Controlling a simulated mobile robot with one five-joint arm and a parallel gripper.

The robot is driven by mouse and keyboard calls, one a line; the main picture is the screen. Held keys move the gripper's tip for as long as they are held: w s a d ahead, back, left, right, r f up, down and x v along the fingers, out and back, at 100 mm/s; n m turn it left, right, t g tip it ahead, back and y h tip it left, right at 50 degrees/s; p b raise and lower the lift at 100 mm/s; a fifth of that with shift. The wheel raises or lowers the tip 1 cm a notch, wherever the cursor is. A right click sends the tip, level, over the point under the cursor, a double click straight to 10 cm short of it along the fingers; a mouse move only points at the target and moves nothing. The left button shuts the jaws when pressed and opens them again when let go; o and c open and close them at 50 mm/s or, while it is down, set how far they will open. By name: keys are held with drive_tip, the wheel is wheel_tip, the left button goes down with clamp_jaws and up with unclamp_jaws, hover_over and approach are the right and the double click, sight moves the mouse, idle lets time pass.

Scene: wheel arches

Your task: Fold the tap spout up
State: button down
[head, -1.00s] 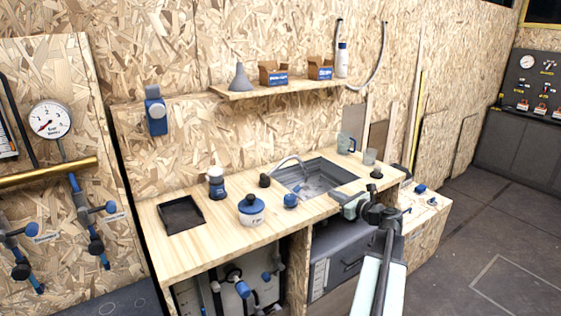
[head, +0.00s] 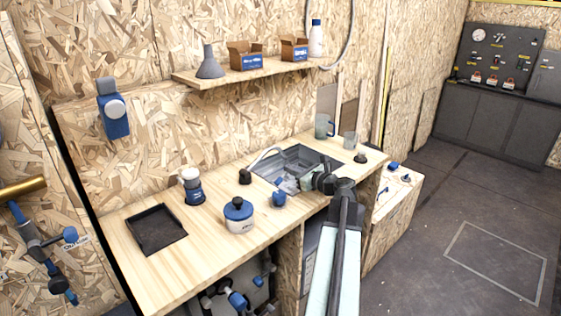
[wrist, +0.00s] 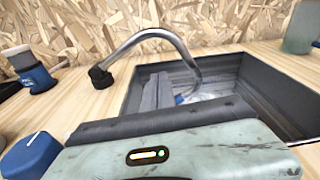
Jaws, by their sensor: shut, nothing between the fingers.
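The tap spout (head: 265,153) is a thin curved metal tube on a black base (head: 245,177) at the sink's left back corner. In the wrist view the spout (wrist: 150,35) arches right over the sink and bends down into it. The sink (head: 300,158) is a dark rectangular basin. My gripper (head: 287,185) is shut and empty at the sink's front edge. In the wrist view its fingers (wrist: 165,90) reach over the basin beside the down-bent spout end; whether they touch it I cannot tell. A blue knob (head: 278,198) sits on the counter front.
A lidded white-and-blue tub (head: 239,216), a blue jar (head: 192,187) and a black tray (head: 155,230) stand left on the counter. A jug (head: 322,127) and a cup (head: 350,140) stand behind right. A shelf (head: 225,80) hangs above. The floor right is open.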

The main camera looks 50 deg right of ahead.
drive_tip(key=w+f+b, duration=0.1)
drive_tip(key=w+f, duration=0.1)
drive_tip(key=w, duration=0.7)
drive_tip(key=r+p, duration=0.2)
drive_tip(key=r, duration=0.1)
drive_tip(key=r+p, duration=0.1)
drive_tip(key=p, duration=0.1)
drive_tip(key=shift+s+d+r, duration=0.15)
drive_tip(key=shift+s+r, duration=0.2)
drive_tip(key=shift+f, duration=0.1)
